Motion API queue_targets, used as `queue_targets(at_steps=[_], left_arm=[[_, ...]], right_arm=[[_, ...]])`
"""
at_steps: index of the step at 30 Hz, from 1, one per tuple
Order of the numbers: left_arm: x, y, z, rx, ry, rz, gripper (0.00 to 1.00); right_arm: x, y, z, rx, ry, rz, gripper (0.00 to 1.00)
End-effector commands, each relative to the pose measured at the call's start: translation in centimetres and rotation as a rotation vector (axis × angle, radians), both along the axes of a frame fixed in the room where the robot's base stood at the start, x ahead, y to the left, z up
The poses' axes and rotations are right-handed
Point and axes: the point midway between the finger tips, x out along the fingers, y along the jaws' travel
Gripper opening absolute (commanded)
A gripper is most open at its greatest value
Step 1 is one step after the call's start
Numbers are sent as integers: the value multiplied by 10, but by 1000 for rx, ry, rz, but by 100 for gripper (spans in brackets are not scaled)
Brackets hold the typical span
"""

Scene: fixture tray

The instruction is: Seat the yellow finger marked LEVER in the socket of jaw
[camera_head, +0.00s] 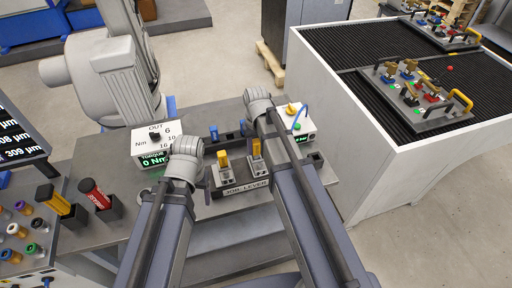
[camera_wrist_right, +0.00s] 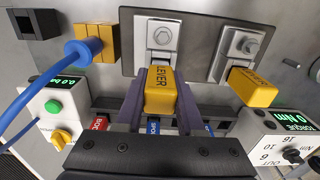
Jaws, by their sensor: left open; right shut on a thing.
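The yellow finger marked LEVER (camera_wrist_right: 160,90) is between the dark fingers of my right gripper (camera_wrist_right: 160,108), which is shut on it. Its upper end meets a bolted metal jaw block (camera_wrist_right: 160,38); I cannot tell how deep it sits in the socket. In the head view the held finger (camera_head: 256,147) stands upright over the right jaw of the JOB: LEVER fixture (camera_head: 246,189). A second yellow finger with lettering (camera_wrist_right: 253,87) is at the other jaw (camera_wrist_right: 238,46); it also shows in the head view (camera_head: 224,159). My left gripper (camera_head: 207,182) is open beside the fixture's left side, its tips mostly hidden.
A torque box (camera_head: 155,145) stands left of the fixture and a box with a green button (camera_wrist_right: 53,107) on the other side. A blue hose and plug (camera_wrist_right: 85,48) reach a yellow block. Black and red handled tools (camera_head: 95,193) stand in holders at the left.

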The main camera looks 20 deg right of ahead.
Motion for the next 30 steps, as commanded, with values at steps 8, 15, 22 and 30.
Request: queue_targets(at_steps=[8,15,22,30], left_arm=[[0,0,-8,0,0,0,72],[0,0,-14,0,0,0,72],[0,0,-19,0,0,0,72],[0,0,-20,0,0,0,72]], right_arm=[[0,0,-8,0,0,0,0],[0,0,-14,0,0,0,0],[0,0,-19,0,0,0,0],[0,0,-20,0,0,0,55]])
